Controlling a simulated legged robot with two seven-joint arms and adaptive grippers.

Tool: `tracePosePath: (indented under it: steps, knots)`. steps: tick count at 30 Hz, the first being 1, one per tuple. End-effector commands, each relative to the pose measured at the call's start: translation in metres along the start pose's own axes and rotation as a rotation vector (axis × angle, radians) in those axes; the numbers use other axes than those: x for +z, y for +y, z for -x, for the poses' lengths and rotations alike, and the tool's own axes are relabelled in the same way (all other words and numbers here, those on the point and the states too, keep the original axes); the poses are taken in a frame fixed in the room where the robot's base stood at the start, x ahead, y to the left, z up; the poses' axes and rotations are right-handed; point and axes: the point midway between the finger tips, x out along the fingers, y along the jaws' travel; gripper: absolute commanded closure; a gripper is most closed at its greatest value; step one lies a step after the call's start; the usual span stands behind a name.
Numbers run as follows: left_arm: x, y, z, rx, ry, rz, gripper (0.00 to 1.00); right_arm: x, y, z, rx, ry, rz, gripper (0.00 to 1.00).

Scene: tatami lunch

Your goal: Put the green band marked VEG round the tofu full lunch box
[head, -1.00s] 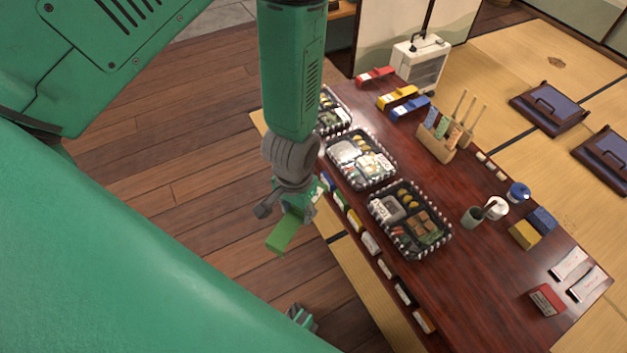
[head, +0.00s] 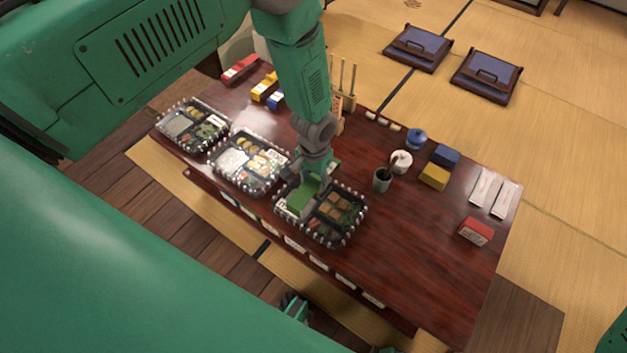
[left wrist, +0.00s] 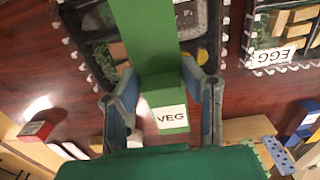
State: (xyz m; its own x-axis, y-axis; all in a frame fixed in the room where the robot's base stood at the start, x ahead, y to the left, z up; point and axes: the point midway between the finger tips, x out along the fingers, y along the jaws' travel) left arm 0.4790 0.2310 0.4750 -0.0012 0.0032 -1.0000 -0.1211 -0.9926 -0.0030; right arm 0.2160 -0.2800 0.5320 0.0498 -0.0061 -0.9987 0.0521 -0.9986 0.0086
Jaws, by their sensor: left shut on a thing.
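My left gripper (head: 314,170) is shut on the green band (head: 303,197) and holds it over the left part of the nearest lunch box (head: 345,236). That black box has a patterned rim and brown squares like tofu. In the left wrist view the band (left wrist: 148,45) runs away between the fingers (left wrist: 163,98), across the box (left wrist: 101,52); its VEG label (left wrist: 172,116) faces the camera. The band hides part of the box. I cannot tell whether band and box touch.
Two more filled lunch boxes stand to the left: the middle one (head: 224,177), marked EGG in the wrist view (left wrist: 246,40), and a far one (head: 171,125).

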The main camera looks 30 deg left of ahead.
Motion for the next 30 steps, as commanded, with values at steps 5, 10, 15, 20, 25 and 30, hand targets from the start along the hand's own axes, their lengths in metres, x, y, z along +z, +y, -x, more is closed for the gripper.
tracePosePath:
  steps: [5,10,15,20,25,30]
  knots:
    - [0.001,0.000,-0.015,0.001,-0.001,0.000,0.76,0.001,0.000,-0.013,0.000,0.000,-0.001,0.65]
    - [0.001,0.000,-0.033,0.002,-0.001,0.000,0.76,0.002,0.000,-0.027,0.000,0.000,-0.001,0.65]
    - [0.001,0.001,-0.049,0.002,-0.001,0.000,0.76,0.002,0.000,-0.039,0.000,0.000,-0.001,0.65]
    - [0.000,0.001,-0.061,0.001,0.000,0.000,0.79,0.003,0.000,-0.048,0.000,0.000,-0.001,0.65]
    - [0.000,0.001,-0.066,0.001,0.000,0.000,0.79,0.003,0.000,-0.051,0.000,0.000,-0.001,0.65]
    - [0.000,0.001,-0.065,0.002,0.000,0.000,0.79,0.003,0.000,-0.050,0.000,0.000,-0.001,0.65]
